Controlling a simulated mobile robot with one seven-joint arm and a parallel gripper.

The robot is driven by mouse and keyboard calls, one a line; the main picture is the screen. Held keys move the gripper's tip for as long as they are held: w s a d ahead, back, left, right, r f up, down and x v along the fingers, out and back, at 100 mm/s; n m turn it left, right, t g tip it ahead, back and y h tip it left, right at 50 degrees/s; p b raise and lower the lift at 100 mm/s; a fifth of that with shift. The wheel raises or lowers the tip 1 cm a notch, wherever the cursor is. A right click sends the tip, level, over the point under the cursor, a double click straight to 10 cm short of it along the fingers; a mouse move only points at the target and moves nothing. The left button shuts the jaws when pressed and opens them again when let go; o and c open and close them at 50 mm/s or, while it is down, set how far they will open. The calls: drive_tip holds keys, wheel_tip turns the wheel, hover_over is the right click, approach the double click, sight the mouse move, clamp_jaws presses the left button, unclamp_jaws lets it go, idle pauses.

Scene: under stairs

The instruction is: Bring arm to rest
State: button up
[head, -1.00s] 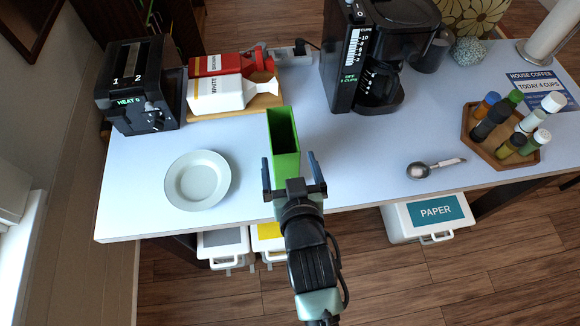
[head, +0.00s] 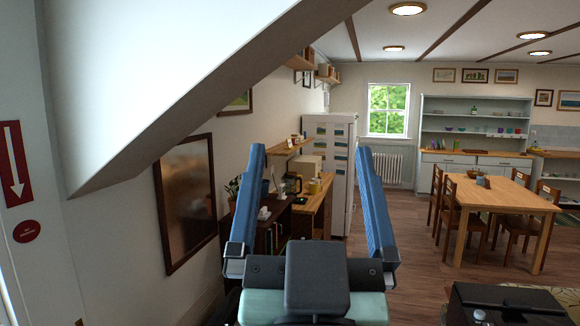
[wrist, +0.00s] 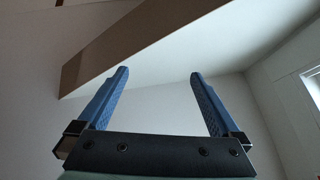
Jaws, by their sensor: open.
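My gripper (head: 311,172) is raised close in front of the head camera, its two blue fingers spread wide with nothing between them. In the wrist view my gripper (wrist: 160,88) is also open and empty, pointing up toward the sloping underside of the stairs and the pale wall. Neither finger touches anything.
A sloped white stair underside (head: 190,70) hangs over the left side. A framed panel (head: 187,203) is on the left wall. Beyond are a white fridge (head: 330,150), a wooden dining table (head: 495,192) with chairs, and open wooden floor (head: 410,235).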

drive_tip(key=s+a+r+t+y, duration=0.1)
drive_tip(key=s+a+r+t, duration=0.1)
drive_tip(key=s+r, duration=0.3)
wheel_tip(320, 180, up, 2)
drive_tip(key=shift+s+r+n, duration=0.15)
drive_tip(key=shift+r+n, duration=0.05)
drive_tip(key=shift+n, duration=0.2)
